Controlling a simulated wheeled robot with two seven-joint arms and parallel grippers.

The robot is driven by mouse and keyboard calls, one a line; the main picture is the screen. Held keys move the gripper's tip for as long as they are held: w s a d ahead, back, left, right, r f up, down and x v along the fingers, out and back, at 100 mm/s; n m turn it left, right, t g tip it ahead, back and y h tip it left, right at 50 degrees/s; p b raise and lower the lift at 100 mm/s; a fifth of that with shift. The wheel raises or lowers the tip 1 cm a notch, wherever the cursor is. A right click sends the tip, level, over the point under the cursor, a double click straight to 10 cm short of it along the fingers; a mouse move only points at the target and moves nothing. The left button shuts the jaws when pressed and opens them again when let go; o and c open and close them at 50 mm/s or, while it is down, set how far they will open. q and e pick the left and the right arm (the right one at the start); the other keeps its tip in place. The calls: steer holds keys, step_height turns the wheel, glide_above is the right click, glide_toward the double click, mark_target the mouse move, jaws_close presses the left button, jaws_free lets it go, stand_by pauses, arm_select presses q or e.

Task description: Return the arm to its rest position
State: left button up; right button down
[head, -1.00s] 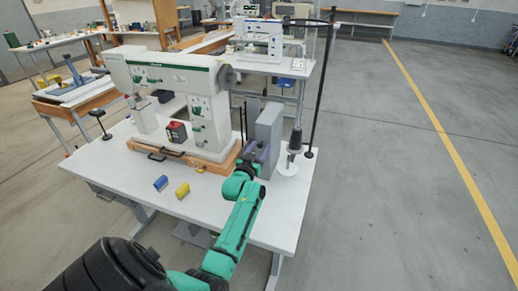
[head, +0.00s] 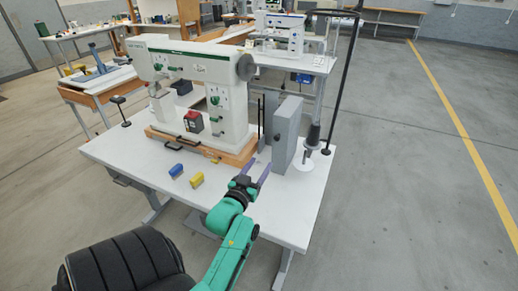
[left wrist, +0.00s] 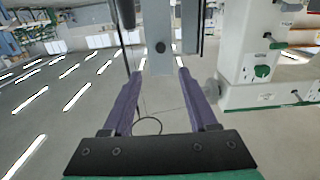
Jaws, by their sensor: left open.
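My left arm comes in from the bottom of the head view, green with a dark wrist. Its gripper (head: 257,172) has two purple fingers and is open and empty. It is over the right part of the white table (head: 270,222), in front of the grey box (head: 287,134). In the left wrist view the open fingers (left wrist: 155,98) point toward the grey box (left wrist: 157,40), with a clear gap between them. My right gripper is not in view.
A blue block (head: 176,171) and a yellow block (head: 196,180) lie on the table left of the gripper. A red and black box (head: 193,121) is at the press. A thread stand (head: 313,140) rises at right. Open floor lies right of the table.

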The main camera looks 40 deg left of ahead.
arm_select(q)
steer(key=shift+w, duration=0.1)
stand_by(0.4)
steer(key=s+d+f+m+g+h, duration=0.25)
steer(key=d+f+g+h, duration=0.35)
steer(key=d, duration=0.4)
steer(key=s+d+f+m+g, duration=0.2)
steer(key=s+d+f+g, duration=0.15)
steer(key=s, duration=0.25)
steer(key=s+d+f+m+g, duration=0.1)
steer(key=s+d+f+g, duration=0.2)
steer(key=s, duration=0.4)
step_height(320, 180, down, 20)
steer(key=s+g, duration=0.1)
steer(key=g, duration=0.1)
steer(key=s+a+f+g, duration=0.1)
steer(key=s+a+f, duration=0.2)
steer(key=s+f, duration=1.3)
steer(key=shift+s+a+f+m, duration=0.15)
steer(key=shift+s+f+m, duration=0.25)
steer(key=shift+s, duration=0.55)
